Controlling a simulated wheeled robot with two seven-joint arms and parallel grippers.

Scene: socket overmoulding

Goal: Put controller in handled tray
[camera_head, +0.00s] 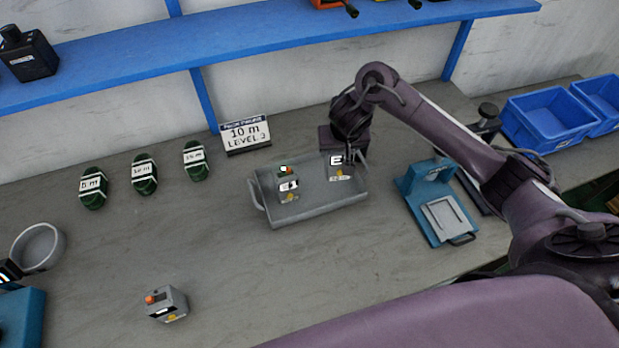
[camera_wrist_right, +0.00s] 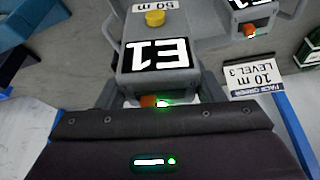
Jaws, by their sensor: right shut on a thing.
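The grey handled tray (camera_head: 322,208) sits on the bench at the middle of the head view. My right gripper (camera_head: 343,152) is over the tray's right half, pointing down, and is shut on a grey controller (camera_head: 341,168) labelled E1. In the right wrist view this controller (camera_wrist_right: 156,57) fills the space in front of the palm, with a yellow button and a 50 m label. It is upright within the tray's outline; whether its base touches the tray floor is hidden. A second grey controller (camera_head: 288,185) stands in the tray's left half. It also shows in the wrist view (camera_wrist_right: 252,22).
Another grey controller (camera_head: 167,304) lies on the bench at front left. Several green labelled coils (camera_head: 144,175) stand at the back left, and a 10 m LEVEL 3 sign (camera_head: 246,135) behind the tray. A blue fixture (camera_head: 437,203) stands to its right. Bench in front of the tray is clear.

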